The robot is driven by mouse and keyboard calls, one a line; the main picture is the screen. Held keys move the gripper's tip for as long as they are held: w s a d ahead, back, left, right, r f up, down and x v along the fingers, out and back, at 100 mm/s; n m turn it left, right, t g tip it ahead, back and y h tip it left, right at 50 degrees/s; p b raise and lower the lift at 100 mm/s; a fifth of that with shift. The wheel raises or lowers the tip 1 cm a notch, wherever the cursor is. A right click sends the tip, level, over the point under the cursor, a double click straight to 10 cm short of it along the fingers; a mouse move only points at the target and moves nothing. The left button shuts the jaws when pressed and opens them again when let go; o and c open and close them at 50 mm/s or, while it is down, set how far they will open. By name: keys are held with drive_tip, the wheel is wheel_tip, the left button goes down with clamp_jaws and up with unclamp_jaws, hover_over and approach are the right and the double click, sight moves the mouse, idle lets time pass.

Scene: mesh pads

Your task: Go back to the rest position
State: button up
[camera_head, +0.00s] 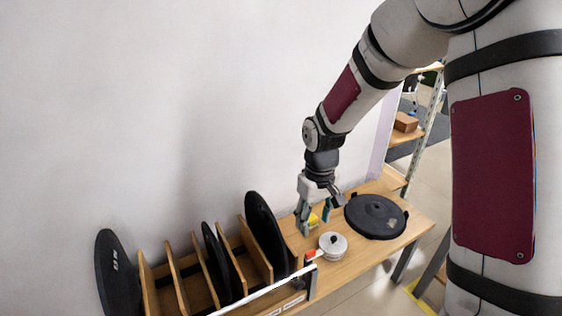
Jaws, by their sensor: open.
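My gripper (314,223) is at the end of my arm, which reaches down from the upper right. It points down over the wooden table (284,234) near the wall. Its two fingers are apart. A small yellow thing (312,219) shows between or behind the fingers; I cannot tell whether it touches them. A small round silver-and-white object with a dark knob (333,246) stands on the table just in front of the gripper. A black round disc (376,216) lies flat on the table to the right of the gripper.
A wooden rack (172,272) with upright dividers stands at the left and holds several black discs (265,235) on edge. A small red thing (310,254) is by the rack's right end. The white wall (150,110) is close behind. A shelf with a brown box (405,122) stands back right.

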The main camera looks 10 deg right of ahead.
drive_tip(key=s+d+r+m+h, duration=0.1)
drive_tip(key=s+r, duration=0.5)
drive_tip(key=r, duration=0.4)
drive_tip(key=s+r+m, duration=0.1)
drive_tip(key=s+r, duration=0.2)
drive_tip(key=s, duration=0.5)
drive_tip(key=s+r+m+t+y, duration=0.1)
drive_tip(key=s+r, duration=0.2)
drive_tip(key=s, duration=0.6)
drive_tip(key=s+r+m, duration=0.1)
drive_tip(key=s+r, duration=0.2)
drive_tip(key=s, duration=0.5)
wheel_tip(320, 180, up, 17)
drive_tip(key=t+p, duration=0.3)
drive_tip(key=p, duration=1.2)
drive_tip(key=shift+r, duration=0.15)
